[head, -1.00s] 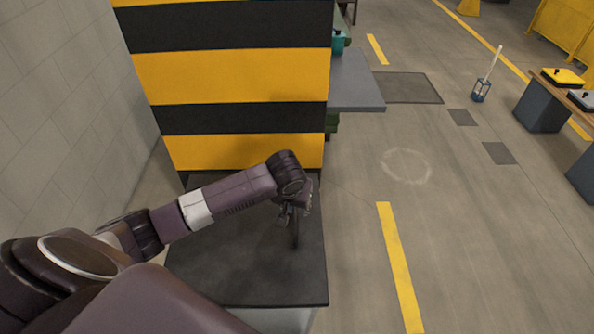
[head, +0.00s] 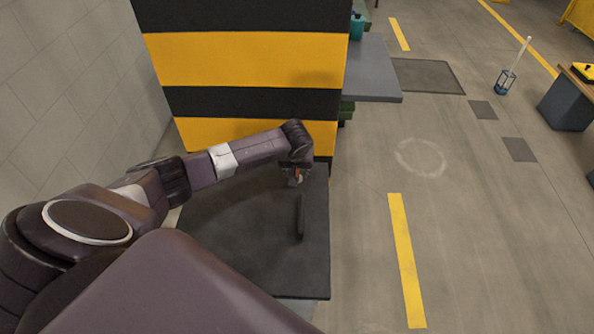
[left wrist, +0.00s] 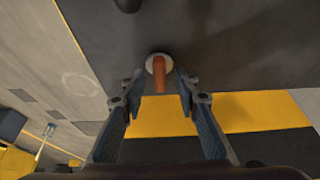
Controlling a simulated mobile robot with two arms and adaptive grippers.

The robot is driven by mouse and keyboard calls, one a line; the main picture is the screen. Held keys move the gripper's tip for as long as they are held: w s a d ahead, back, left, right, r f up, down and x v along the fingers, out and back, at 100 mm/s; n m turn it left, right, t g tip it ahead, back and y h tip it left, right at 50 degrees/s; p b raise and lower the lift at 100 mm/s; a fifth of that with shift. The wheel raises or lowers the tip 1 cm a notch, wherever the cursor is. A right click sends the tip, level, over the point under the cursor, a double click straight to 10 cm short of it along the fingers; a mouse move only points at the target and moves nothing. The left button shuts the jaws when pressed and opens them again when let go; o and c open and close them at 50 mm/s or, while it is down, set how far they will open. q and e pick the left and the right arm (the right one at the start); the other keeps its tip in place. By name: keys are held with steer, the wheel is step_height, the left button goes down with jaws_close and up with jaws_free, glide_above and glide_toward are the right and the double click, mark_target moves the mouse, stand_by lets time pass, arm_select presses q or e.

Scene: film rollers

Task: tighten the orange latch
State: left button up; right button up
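The orange latch (left wrist: 160,80) shows in the left wrist view as a short bar on a round pale base, set on a dark surface. In the head view a small orange patch (head: 298,177) shows at my left gripper (head: 297,180), which mostly hides it. My left gripper (left wrist: 159,84) is open, with one finger on each side of the latch. A gap shows between each fingertip and the latch, so it is not clamped. My right gripper is in neither view.
A dark upright handle (head: 300,217) stands on the black top (head: 245,240), nearer than my gripper. A yellow and black striped block (head: 250,60) rises behind. A grey shelf (head: 373,70) juts out at right.

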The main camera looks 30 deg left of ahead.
arm_select(q)
steer(key=c, duration=0.7)
jaws_close()
